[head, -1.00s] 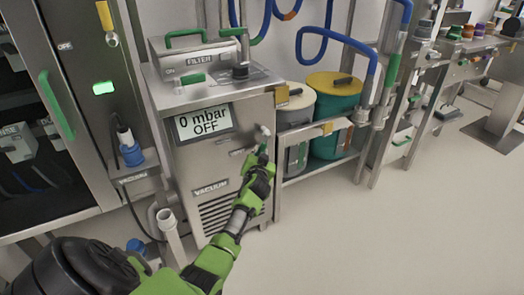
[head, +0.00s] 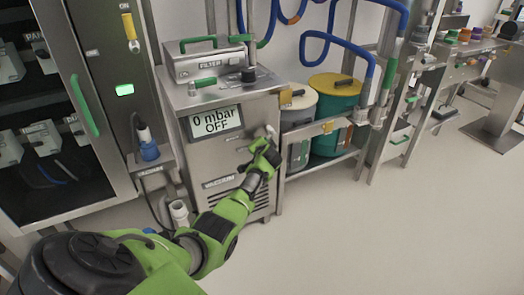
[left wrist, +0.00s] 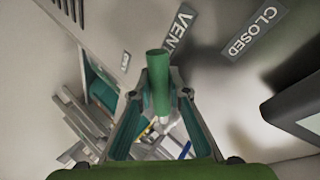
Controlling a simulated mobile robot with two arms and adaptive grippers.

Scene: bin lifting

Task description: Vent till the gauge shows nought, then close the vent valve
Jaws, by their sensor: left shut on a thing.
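The display (head: 215,122) on the front of the steel vacuum unit (head: 205,160) reads "0 mbar OFF". My left gripper (head: 266,152) is at the unit's front right edge, just below the silver end of the vent valve (head: 271,132). In the head view it hides most of the valve handle. In the left wrist view the green valve handle (left wrist: 159,85) stands between the fingers of my left gripper (left wrist: 160,100), which are shut on it. "VENT" and "CLOSED" labels show above and right of the handle there. My right gripper is in neither view.
A glass-fronted cabinet (head: 82,105) with a green handle stands left of the unit. A filter box (head: 208,62) sits on top. The floor in front is clear.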

